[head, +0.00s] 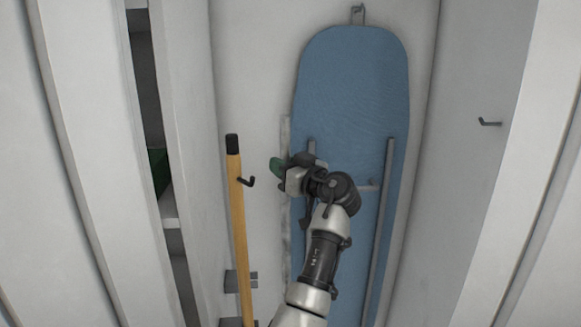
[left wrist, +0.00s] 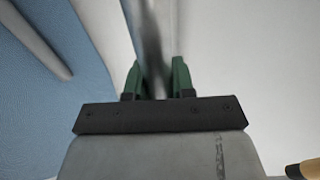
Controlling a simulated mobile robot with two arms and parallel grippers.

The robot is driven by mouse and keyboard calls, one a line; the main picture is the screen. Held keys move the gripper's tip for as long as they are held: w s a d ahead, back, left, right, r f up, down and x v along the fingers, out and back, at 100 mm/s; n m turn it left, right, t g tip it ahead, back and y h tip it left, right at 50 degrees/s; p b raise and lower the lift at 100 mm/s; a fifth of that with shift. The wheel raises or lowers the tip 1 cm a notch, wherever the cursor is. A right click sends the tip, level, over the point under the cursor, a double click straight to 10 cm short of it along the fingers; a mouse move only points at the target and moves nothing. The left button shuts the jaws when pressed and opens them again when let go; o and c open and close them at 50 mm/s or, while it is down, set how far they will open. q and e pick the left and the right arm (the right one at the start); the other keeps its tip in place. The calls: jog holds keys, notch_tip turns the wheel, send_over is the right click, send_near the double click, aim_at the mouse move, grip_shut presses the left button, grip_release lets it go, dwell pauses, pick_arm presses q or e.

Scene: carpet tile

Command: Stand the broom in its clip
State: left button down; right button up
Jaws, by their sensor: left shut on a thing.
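A grey, mottled metal pole (head: 286,240), which looks like the broom's handle, stands nearly upright left of the ironing board. Its lower end and any broom head are out of view. My left gripper (head: 279,168) is shut on this pole near its upper part; the pole (left wrist: 150,45) also runs between the green fingers (left wrist: 156,80) in the left wrist view. Dark grey clips sit low on the left: an upper one (head: 241,279) and a lower one (head: 236,322), both left of the pole and apart from it. My right gripper is not in view.
A wooden pole with a black cap (head: 238,215) stands at the left, in front of the clips, beside a black hook (head: 247,181). A blue ironing board (head: 352,85) hangs on the back wall. Another hook (head: 489,122) is on the right wall.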

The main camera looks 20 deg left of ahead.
pick_arm(q)
jog(key=s+a+b, duration=0.2)
jog(key=s+a, duration=0.3)
jog(key=a, duration=0.2)
jog(key=shift+a+f, duration=0.35)
jog(key=shift+f, duration=0.1)
dwell(0.7)
dwell(1.0)
jog(key=c, duration=0.9)
grip_release()
jog(key=shift+o, duration=0.2)
jog(key=b+v, duration=0.2)
jog(key=v, duration=0.9)
jog(key=shift+b, duration=0.3)
